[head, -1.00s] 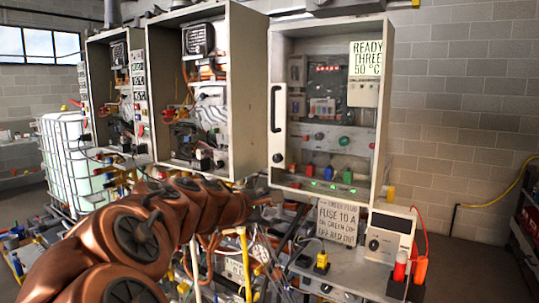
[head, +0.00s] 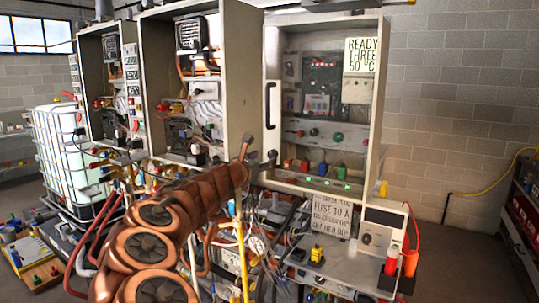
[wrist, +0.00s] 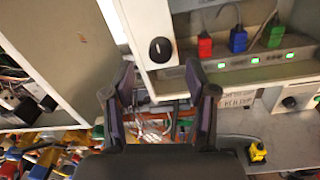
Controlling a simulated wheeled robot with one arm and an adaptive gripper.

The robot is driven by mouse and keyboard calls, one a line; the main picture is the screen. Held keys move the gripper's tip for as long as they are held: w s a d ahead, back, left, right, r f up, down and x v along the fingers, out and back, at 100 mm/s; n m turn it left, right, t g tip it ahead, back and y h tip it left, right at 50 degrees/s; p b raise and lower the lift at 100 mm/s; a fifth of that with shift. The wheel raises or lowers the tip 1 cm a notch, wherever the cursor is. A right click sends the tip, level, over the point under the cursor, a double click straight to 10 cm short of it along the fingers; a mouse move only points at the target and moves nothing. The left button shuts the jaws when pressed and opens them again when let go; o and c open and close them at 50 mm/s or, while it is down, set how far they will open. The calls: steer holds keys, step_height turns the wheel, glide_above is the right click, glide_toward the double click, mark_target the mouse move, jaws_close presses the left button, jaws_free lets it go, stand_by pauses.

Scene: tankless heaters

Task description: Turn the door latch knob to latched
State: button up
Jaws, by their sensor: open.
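The door latch knob is a small round black knob (head: 271,155) low on the white door strip (head: 273,130) at the left of the right-hand cabinet. My gripper (head: 246,150) is just left of the knob in the head view. In the wrist view my gripper (wrist: 160,80) is open and empty, its dark fingertips below the knob and apart from it. The black door handle (head: 268,105) is above the knob.
Red, blue and green plugs (wrist: 238,40) hang right of the knob, above a strip with lit green buttons (wrist: 260,59). The middle cabinet's side wall (wrist: 60,50) is close on the left. A cluttered bench with a yellow plug (head: 316,253) lies below.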

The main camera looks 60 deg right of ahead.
mark_target(271, 155)
steer(key=shift+w+d+p, duration=0.2)
steer(key=shift+d+p, duration=0.4)
steer(key=shift+d, duration=1.7)
jaws_close()
